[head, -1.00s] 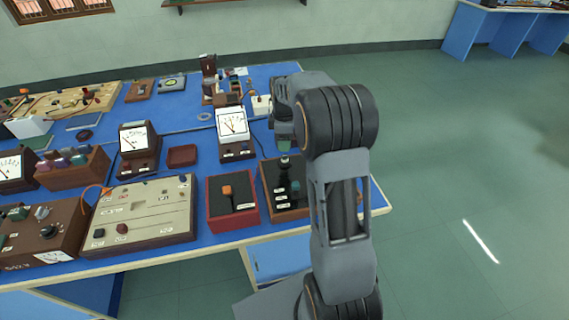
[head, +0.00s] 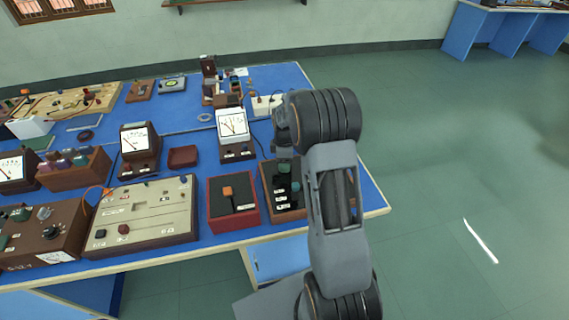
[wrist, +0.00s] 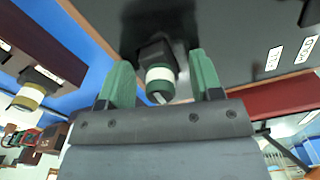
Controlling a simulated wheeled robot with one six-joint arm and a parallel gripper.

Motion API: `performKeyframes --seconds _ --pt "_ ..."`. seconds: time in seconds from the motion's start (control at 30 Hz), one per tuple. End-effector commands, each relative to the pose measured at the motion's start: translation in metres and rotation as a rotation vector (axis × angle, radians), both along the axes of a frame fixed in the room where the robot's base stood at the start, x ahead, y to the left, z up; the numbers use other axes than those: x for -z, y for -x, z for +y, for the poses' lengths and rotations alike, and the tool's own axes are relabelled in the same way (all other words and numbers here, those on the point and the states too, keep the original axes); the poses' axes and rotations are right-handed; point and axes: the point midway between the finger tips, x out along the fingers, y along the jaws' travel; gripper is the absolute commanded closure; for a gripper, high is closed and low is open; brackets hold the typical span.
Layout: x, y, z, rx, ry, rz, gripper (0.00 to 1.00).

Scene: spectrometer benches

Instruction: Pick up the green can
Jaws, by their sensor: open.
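A small upright piece with a green band, a white band and a dark body (wrist: 160,77) is the nearest match to the green can; I cannot tell for sure. In the wrist view it stands between the two green fingertips of my gripper (wrist: 163,84), with gaps on both sides. My gripper is open. In the head view, my gripper (head: 284,167) is over the wooden-framed dark box (head: 271,205) at the table's right end, and the banded piece is hidden there. A dark green piece (head: 296,187) on that box shows beside my gripper.
A red box with an orange-topped piece (head: 233,216) stands just left of the dark box. A white-faced meter (head: 234,133) stands behind. A beige panel (head: 145,215) and several instruments crowd the blue table (head: 285,80). Open floor lies to the right.

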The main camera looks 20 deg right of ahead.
Motion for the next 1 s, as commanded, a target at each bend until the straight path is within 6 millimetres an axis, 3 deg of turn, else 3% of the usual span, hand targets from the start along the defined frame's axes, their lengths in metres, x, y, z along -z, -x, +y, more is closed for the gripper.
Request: performKeyframes --seconds 0.17,0.7,1.0 --pt "-0.0001 0.0001 0.0000 0.000 0.000 0.000 0.43" --pt "-0.0004 0.0000 0.0001 0.000 0.000 0.000 0.93" --pt "-0.0023 -0.0001 0.0000 0.002 -0.001 0.000 0.93"
